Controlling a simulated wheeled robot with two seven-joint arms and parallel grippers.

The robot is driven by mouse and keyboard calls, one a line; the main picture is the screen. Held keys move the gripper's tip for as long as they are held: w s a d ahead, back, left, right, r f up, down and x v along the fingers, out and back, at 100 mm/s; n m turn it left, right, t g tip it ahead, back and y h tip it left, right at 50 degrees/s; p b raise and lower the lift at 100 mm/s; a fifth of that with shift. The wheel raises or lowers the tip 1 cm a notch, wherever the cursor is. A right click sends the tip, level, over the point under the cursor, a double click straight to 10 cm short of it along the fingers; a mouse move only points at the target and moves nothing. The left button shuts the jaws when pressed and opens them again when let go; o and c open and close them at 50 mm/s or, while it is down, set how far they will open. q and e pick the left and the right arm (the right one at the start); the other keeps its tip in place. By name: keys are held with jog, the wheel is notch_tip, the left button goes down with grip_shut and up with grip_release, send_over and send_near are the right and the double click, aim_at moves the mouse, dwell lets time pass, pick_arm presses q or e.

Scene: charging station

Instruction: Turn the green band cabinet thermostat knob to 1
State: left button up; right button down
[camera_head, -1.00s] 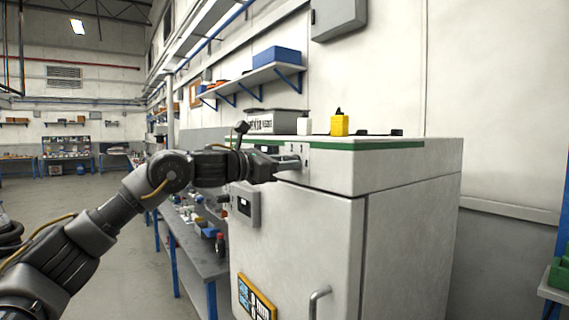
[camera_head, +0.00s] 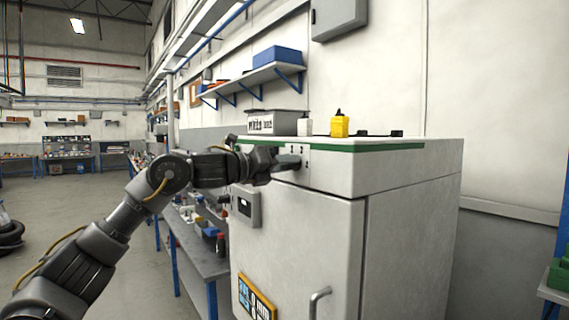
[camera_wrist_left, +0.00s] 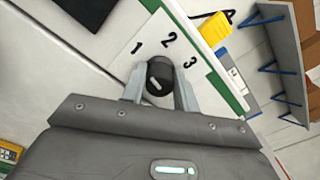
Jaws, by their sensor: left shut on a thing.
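The cabinet (camera_head: 290,222) is pale, with a green band (camera_head: 375,147) along its top edge; the band also shows in the left wrist view (camera_wrist_left: 222,72). The dark round thermostat knob (camera_wrist_left: 159,76) sits on a white plate printed 1, 2 and 3. A small light mark shows on the knob, but I cannot tell exactly which number it points to. My left gripper (camera_wrist_left: 160,84) is shut on the knob, one finger on each side. In the head view my left gripper (camera_head: 297,163) is at the cabinet's upper front, where it hides the knob. My right gripper is out of view.
A yellow box (camera_head: 340,126), a white block (camera_head: 304,127) and a grey bin (camera_head: 275,122) stand on or behind the cabinet top. A door handle (camera_head: 318,302) sticks out lower down. A workbench (camera_head: 200,258) stands to the left.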

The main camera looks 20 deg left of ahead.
pick_arm(q)
jog(key=shift+a+r+n, duration=0.1)
jog(key=shift+r+n, duration=0.05)
jog(key=shift+n, duration=1.05)
jog(key=o, duration=1)
jog(key=b+v, duration=0.4)
jog(key=v, duration=0.6)
jog(key=shift+s+a, duration=0.25)
jog(key=shift+a, duration=0.05)
